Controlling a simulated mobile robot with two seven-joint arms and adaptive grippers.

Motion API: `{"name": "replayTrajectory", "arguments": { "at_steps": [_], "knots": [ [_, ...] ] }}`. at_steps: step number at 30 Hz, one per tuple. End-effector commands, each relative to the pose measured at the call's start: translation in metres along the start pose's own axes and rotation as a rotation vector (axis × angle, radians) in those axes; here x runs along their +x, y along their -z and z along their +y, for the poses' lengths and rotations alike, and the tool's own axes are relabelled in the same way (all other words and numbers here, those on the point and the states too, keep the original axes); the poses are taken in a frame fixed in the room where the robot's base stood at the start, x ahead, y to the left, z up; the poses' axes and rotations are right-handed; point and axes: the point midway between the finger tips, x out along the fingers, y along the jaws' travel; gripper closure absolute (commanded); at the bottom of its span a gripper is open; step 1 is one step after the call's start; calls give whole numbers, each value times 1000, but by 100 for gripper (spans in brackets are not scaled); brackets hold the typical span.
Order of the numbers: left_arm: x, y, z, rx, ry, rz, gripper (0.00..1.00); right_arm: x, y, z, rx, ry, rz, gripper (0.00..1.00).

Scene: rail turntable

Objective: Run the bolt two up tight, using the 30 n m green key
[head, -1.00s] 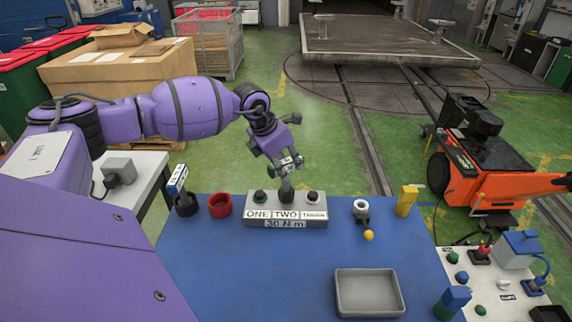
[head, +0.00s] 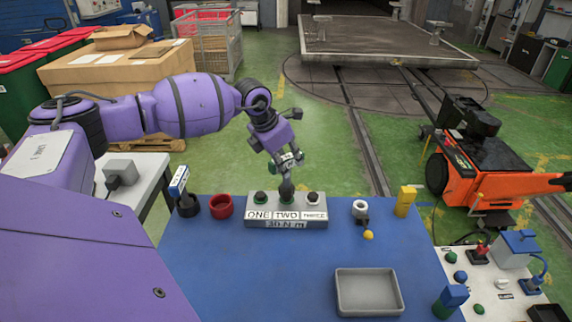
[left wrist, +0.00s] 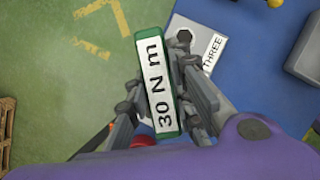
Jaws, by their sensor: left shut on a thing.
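A grey block (head: 318,222) stands at the back of the blue table, with labels ONE, TWO and THREE and a 30 N m plate on its front. Bolts one (head: 260,197) and three (head: 313,198) show either side of the middle position. My left gripper (head: 288,162) is above the TWO position, shut on the green key (left wrist: 158,85), whose white face reads 30 N m in the left wrist view. The key's dark lower end (head: 286,190) reaches down at TWO and hides the bolt; I cannot tell how fully it is seated. My right gripper is not in view.
A black cup (head: 188,207) with a blue-topped piece and a red ring (head: 221,206) stand left of the block. A white ring piece (head: 360,208), a yellow block (head: 406,201) and a grey tray (head: 342,295) are to the right. The table's centre is clear.

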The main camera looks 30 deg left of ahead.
Motion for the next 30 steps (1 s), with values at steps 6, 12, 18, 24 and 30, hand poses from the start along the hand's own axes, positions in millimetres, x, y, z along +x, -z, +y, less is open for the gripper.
{"name": "replayTrajectory", "arguments": {
  "at_steps": [6, 12, 18, 24, 30],
  "knots": [
    [-13, -7, 0, 1, -1, -6, 100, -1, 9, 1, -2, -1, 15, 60],
    [-22, -11, 1, 1, -1, -5, 100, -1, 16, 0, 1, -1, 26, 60],
    [-30, -14, 1, 1, -2, -6, 100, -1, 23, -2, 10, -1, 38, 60],
    [-31, -14, 1, 1, -1, -3, 100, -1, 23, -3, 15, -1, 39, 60],
    [-31, -14, 1, 1, -1, -3, 100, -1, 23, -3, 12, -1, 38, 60]
  ]
}}
